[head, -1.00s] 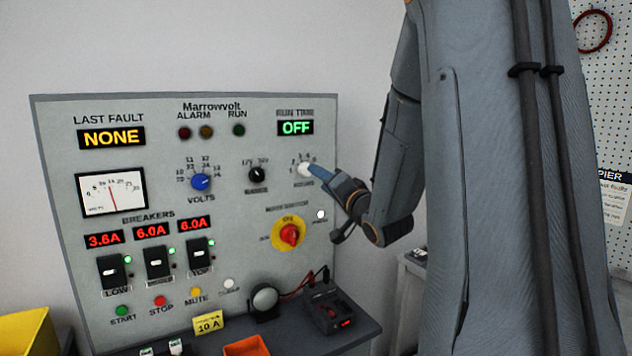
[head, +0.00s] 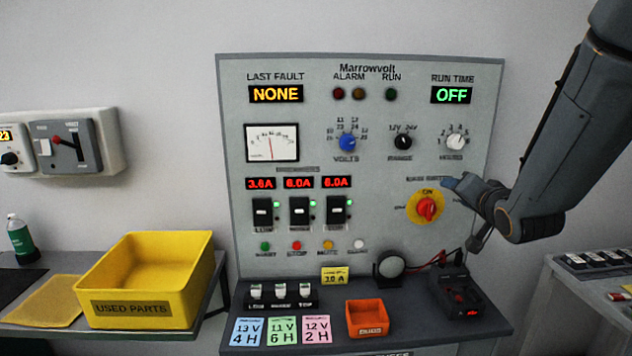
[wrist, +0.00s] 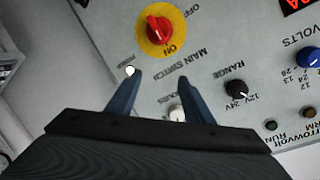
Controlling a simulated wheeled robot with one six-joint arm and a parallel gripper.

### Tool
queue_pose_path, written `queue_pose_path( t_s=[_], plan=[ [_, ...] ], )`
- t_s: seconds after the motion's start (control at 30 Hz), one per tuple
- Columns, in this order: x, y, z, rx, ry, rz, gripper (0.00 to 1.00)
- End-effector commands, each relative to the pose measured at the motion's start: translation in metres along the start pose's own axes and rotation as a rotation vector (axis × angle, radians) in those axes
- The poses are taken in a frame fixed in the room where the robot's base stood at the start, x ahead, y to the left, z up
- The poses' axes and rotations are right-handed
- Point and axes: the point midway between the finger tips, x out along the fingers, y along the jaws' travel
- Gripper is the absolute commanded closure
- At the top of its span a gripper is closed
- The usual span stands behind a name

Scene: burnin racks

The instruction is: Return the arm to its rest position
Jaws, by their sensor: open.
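My gripper (head: 459,187) is in front of the right side of the grey Marrowvolt control panel (head: 320,240), close to the red and yellow main switch (head: 427,207). In the wrist view my gripper (wrist: 153,88) shows two blue fingers spread apart with nothing between them. The main switch (wrist: 158,28) lies beyond the fingertips there. The white hours knob (wrist: 177,114) shows between the fingers, near the right one. In the head view the hours knob (head: 455,142) is above my gripper, apart from it. The run time display (head: 451,95) reads OFF.
A yellow used parts bin (head: 150,308) stands left. A grey cabinet (head: 585,300) stands right. The wall above is clear.

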Motion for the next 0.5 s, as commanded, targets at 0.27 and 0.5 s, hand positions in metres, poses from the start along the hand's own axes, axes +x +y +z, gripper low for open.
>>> queue_pose_path(
  t_s=[0.27, 0.5],
  plan=[
    [-0.051, 0.032, 0.150, -0.332, -0.464, 0.298, 0.53],
    [-0.147, 0.044, 0.252, -0.570, -0.932, 0.369, 0.53]
  ],
)
